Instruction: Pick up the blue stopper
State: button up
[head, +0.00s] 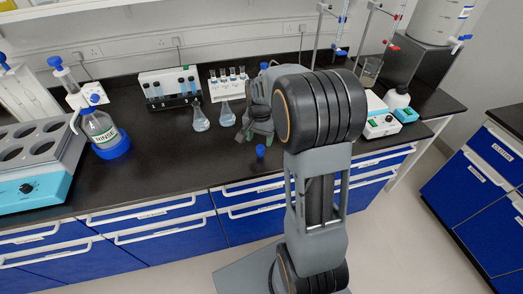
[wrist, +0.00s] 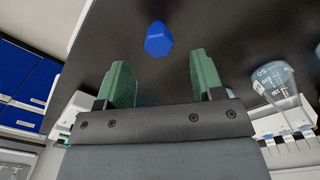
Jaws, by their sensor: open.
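The blue stopper (head: 261,150) stands on the black bench top near its front edge in the head view. In the wrist view the blue stopper (wrist: 158,39) shows just beyond my gripper, between the lines of its two fingers. My gripper (wrist: 160,80) has green fingers spread wide apart with nothing between them. In the head view my gripper (head: 259,132) hangs behind the stopper, partly hidden by my own arm. The stopper is apart from both fingers.
Two conical flasks (head: 200,121) (head: 227,115) stand left of my gripper; one flask (wrist: 275,80) shows at right in the wrist view. A rack of tubes (head: 228,85) stands behind. A blue-based bottle (head: 104,135) is further left. The bench front between bottle and stopper is clear.

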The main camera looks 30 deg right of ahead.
aim_at(261, 147)
jog(key=shift+s+f, duration=0.15)
jog(key=shift+f, duration=2.5)
jog(key=shift+c, duration=0.4)
jog(key=c, duration=0.9)
